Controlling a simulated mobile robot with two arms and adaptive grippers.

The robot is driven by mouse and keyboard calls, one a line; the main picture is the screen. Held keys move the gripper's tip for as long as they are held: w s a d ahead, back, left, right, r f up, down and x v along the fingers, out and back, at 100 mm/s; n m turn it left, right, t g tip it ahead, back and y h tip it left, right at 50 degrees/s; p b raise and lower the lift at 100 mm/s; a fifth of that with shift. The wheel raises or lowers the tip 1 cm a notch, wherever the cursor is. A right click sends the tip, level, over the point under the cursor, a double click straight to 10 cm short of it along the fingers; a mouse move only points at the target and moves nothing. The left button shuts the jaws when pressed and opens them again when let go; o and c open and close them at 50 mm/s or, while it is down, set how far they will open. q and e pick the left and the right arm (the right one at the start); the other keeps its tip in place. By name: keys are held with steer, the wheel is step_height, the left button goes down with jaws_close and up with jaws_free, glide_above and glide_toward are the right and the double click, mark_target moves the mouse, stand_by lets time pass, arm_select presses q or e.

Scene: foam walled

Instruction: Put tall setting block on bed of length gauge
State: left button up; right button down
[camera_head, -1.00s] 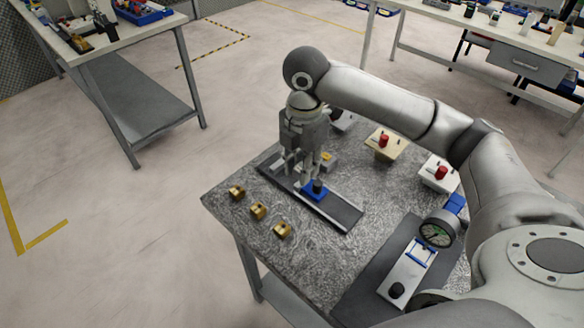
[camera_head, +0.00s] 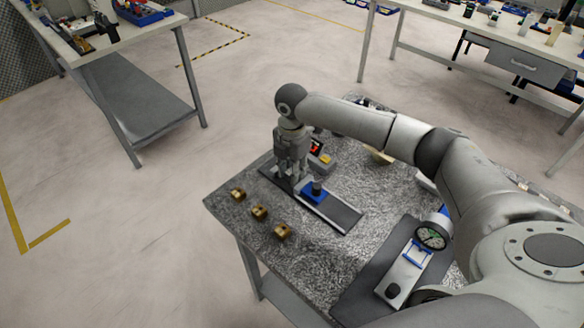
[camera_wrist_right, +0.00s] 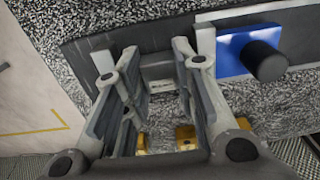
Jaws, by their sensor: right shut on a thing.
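The length gauge has a dark bed (camera_head: 340,214) on the table, with a blue slider (camera_head: 314,195) carrying a black knob. In the right wrist view the slider (camera_wrist_right: 235,52) is right of my fingers, and a pale upright stop (camera_wrist_right: 104,61) is at their left. My right gripper (camera_head: 290,186) is over the far left part of the bed. In the wrist view it is shut on a grey block with a small label, likely the tall setting block (camera_wrist_right: 158,75). Its lower end is unclear, so I cannot tell whether it touches the bed. My left gripper is out of view.
Several brass blocks (camera_head: 259,212) line the table's front left edge. A readout with red digits (camera_head: 317,149) stands behind the bed. A dial gauge (camera_head: 431,237) on a dark mat (camera_head: 368,278) is at right. Other benches stand farther off.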

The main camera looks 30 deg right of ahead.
steer(key=shift+f, duration=0.15)
steer(key=shift+f, duration=0.15)
steer(key=c, duration=1.5)
jaws_free()
steer(key=shift+o, duration=0.2)
step_height(320, 180, up, 12)
steer(key=b, duration=0.1)
